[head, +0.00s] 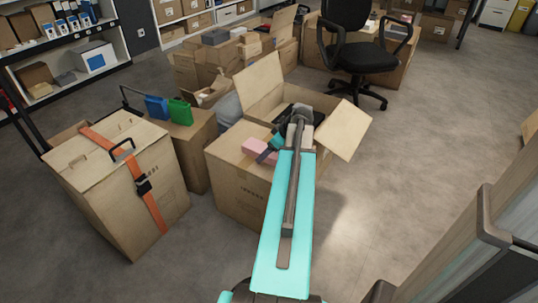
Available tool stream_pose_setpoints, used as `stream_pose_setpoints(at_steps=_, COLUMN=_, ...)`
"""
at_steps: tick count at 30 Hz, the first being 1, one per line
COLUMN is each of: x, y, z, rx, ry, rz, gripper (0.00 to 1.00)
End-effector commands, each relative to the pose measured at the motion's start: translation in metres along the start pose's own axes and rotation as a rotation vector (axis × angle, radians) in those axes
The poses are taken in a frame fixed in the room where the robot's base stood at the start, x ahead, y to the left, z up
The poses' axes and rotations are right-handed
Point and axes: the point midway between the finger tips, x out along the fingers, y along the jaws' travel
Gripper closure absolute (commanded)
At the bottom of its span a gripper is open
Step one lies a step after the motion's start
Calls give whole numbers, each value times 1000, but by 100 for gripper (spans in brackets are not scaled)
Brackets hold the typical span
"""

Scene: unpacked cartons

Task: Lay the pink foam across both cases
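The pink foam (256,147) is a small block at the top of the open carton in the middle. My gripper (266,154) is at the foam's right side, its dark end overlapping the foam. My arm and the small view hide whether the fingers are open or closed on it. A blue case (157,107) and a green case (180,112) stand upright side by side on a closed carton left of the foam. Both case tops are bare, and the foam is apart from them.
The open carton (235,180) has raised flaps and dark contents. A large carton (110,200) with an orange strap (150,208) and black handle stands at front left. More cartons (195,72) and an office chair (355,50) are behind.

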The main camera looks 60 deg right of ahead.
Motion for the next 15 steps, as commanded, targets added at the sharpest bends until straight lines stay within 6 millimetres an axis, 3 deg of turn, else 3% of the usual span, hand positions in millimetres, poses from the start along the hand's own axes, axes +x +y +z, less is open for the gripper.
stream_pose_setpoints(at_steps=13, x=0, y=0, z=0, rx=0, ry=0, rz=0, gripper=23)
stream_pose_setpoints(at_steps=15, x=0, y=0, z=0, rx=0, ry=0, rz=0, gripper=34)
